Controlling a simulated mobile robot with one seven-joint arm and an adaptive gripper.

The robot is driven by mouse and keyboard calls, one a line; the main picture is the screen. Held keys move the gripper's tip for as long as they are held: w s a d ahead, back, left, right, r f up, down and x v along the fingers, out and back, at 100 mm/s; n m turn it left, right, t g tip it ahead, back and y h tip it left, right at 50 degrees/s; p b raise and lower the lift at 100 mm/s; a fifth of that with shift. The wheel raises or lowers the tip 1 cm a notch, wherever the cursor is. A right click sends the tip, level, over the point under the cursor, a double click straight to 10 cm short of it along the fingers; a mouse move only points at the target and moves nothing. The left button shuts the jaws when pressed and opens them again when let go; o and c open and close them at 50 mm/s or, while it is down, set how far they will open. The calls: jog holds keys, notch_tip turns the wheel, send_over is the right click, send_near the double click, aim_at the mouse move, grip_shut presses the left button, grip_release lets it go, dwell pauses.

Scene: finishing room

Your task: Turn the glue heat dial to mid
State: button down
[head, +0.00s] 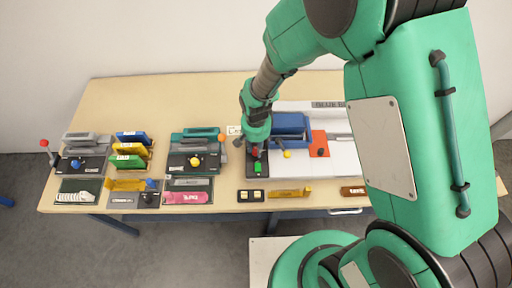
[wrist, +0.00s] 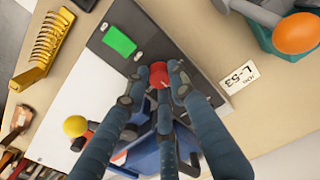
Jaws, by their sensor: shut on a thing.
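A dark control panel (head: 251,172) stands on the table near the middle, and it also shows in the wrist view (wrist: 110,22). It carries a bright green rectangle (wrist: 119,41) and a red knob (wrist: 159,76). My gripper (wrist: 157,72) is over the panel with its fingers closed around the red knob, which they partly hide. In the head view my gripper (head: 255,150) reaches down onto the panel from above. No dial marking or pointer is readable, so I cannot tell the knob's setting or whether it is the glue heat dial.
A blue machine part (head: 290,126) and a yellow ball knob (head: 287,154) are just right of the panel. A white tag reading L-53 (wrist: 237,80) lies beside the panel. Other stations fill the table's left.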

aim_at(256, 150)
jog(key=c, duration=1.5)
grip_release()
jog(key=shift+o, duration=0.2)
jog(key=shift+r, duration=0.15)
notch_tip(256, 150, up, 12)
